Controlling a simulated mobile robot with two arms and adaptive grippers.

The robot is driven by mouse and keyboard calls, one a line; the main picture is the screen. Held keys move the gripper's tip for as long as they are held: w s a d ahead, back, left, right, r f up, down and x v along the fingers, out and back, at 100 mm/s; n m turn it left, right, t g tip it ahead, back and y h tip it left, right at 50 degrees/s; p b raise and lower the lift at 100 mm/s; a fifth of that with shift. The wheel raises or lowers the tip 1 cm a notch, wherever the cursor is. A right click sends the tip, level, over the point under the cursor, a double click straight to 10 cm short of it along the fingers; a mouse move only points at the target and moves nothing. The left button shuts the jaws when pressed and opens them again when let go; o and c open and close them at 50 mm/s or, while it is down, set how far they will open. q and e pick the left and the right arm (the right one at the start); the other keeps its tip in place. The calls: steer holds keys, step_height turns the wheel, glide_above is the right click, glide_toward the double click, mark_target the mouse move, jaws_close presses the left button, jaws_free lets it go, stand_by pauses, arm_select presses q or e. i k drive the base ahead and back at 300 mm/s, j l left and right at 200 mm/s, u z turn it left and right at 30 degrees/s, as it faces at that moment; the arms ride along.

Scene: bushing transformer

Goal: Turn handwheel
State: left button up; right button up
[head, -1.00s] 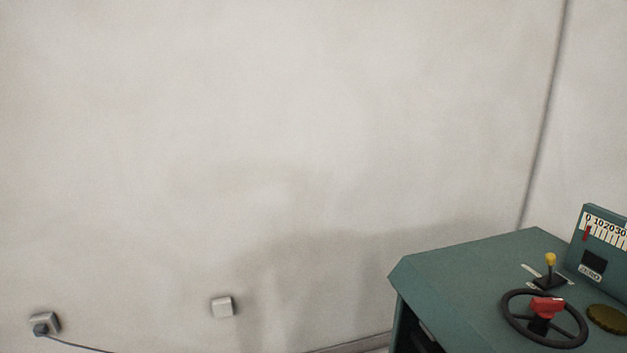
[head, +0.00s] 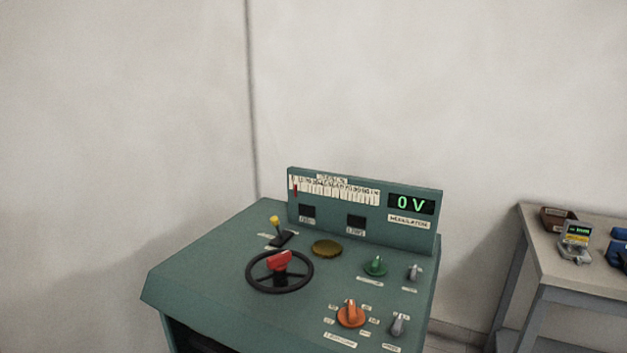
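The handwheel (head: 309,272) is a black ring with a red block (head: 280,261) at its hub. It lies on the sloped top of a green control console (head: 190,275), on the left part of the panel. Nothing touches it. The console's upright back panel has a scale (head: 337,189) with a red pointer at its left end and a display (head: 411,204) reading 0 V. Neither of my grippers is in view.
Near the wheel are a yellow-tipped lever (head: 275,224), a brass disc (head: 327,248), a green knob (head: 376,265), an orange knob (head: 351,314) and grey knobs (head: 398,325). A side table (head: 585,270) with small devices stands at the right. Bare wall is behind.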

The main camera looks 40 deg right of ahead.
mark_target(277, 263)
steer(key=z, duration=0.85)
steer(key=k+l+u, duration=0.4)
steer(key=i, duration=0.05)
